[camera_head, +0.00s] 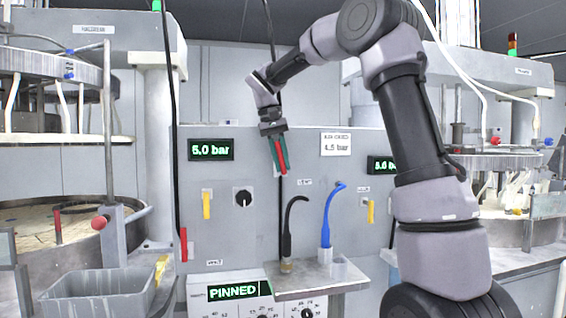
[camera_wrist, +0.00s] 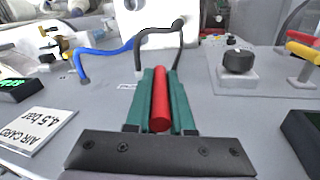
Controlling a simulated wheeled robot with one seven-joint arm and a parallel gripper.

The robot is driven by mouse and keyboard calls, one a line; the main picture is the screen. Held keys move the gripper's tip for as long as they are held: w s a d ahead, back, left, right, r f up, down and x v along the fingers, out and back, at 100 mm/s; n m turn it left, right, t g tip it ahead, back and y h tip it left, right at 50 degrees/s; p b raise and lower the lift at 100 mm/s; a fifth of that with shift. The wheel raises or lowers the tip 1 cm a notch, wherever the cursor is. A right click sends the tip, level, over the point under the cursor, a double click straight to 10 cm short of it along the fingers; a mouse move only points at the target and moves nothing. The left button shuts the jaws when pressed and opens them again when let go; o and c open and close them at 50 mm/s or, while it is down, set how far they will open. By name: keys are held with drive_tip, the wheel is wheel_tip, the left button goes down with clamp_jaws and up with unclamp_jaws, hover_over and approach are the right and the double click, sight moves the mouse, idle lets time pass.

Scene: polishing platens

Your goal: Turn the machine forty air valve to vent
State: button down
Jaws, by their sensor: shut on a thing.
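My gripper (camera_head: 280,170) is shut on a red rod (camera_wrist: 160,100), which lies between its green fingers in the wrist view. The gripper hangs in front of the grey panel (camera_head: 310,230), pointing down. A yellow valve handle (camera_head: 207,205) points down at the panel's left, below the 5.0 bar display (camera_head: 211,149). A second yellow handle (camera_head: 370,211) points down at the right, below another display (camera_head: 382,166). The handles' labels are too small to read, so I cannot tell which valve is machine forty's. The gripper is apart from both.
A black knob (camera_head: 243,196) sits between the left handle and the gripper. A black hose (camera_head: 288,225) and blue hose (camera_head: 327,220) rise from a small shelf (camera_head: 310,279). A white 4.5 bar card (camera_head: 336,143) is at upper right. A PINNED display (camera_head: 238,292) is below.

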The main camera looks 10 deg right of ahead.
drive_tip(key=shift+a+f+h, duration=0.1)
drive_tip(key=shift+a+h, duration=0.15)
drive_tip(key=shift+h, duration=0.8)
drive_tip(key=shift+a+f+h, duration=0.15)
drive_tip(key=shift+a+h, duration=0.05)
drive_tip(key=shift+h, duration=0.8)
drive_tip(key=shift+a+f+h, duration=0.1)
drive_tip(key=shift+a+h, duration=0.15)
drive_tip(key=shift+h, duration=0.8)
drive_tip(key=c, duration=0.8)
unclamp_jaws()
wheel_tip(320, 180, up, 10)
